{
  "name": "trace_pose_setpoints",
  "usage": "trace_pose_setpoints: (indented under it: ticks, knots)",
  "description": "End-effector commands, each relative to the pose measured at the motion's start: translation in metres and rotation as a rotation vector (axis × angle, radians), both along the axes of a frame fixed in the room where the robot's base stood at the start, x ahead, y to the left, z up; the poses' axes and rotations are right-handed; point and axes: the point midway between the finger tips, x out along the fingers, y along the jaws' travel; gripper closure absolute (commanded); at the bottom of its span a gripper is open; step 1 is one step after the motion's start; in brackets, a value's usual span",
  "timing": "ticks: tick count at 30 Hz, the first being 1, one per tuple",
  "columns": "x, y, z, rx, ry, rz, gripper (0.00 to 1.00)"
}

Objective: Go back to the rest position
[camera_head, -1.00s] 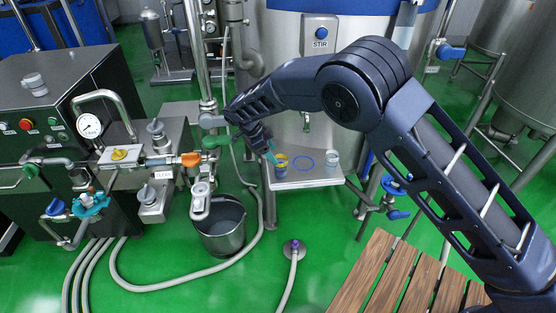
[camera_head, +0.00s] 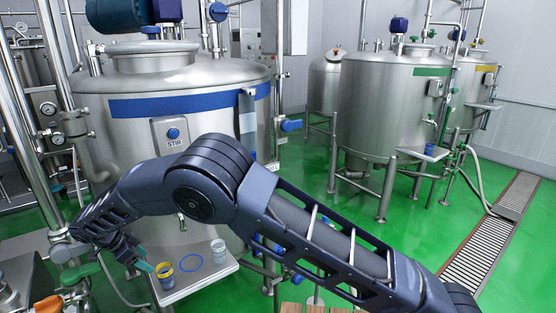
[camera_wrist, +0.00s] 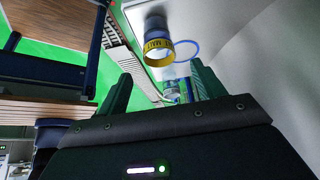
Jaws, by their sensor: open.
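My gripper (camera_head: 146,267) is open and empty, at the left end of the small steel shelf (camera_head: 200,283) in front of the large tank. Its two green fingers (camera_wrist: 160,88) stand wide apart in the wrist view. A cup with a yellow band (camera_head: 165,275) stands on the shelf just right of the fingertips; it also shows in the wrist view (camera_wrist: 158,48), beyond the fingers and apart from them. My arm reaches across the lower part of the head view.
A blue ring mark (camera_head: 191,263) and a pale cup (camera_head: 218,248) are on the same shelf. The tank (camera_head: 180,80) with a STIR button (camera_head: 173,133) stands close behind my arm. More tanks (camera_head: 390,100) stand at right. Green floor between them is open.

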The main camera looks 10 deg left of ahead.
Motion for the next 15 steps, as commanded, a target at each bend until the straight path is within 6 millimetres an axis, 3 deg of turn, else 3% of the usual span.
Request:
trace_pose_setpoints:
  ticks: [8,11,15]
  knots:
    - [0.041,0.006,0.065,0.106,0.133,0.331,0.32]
    - [0.067,-0.012,0.090,0.126,0.173,0.432,0.32]
    - [0.107,-0.061,0.114,0.126,0.232,0.483,0.32]
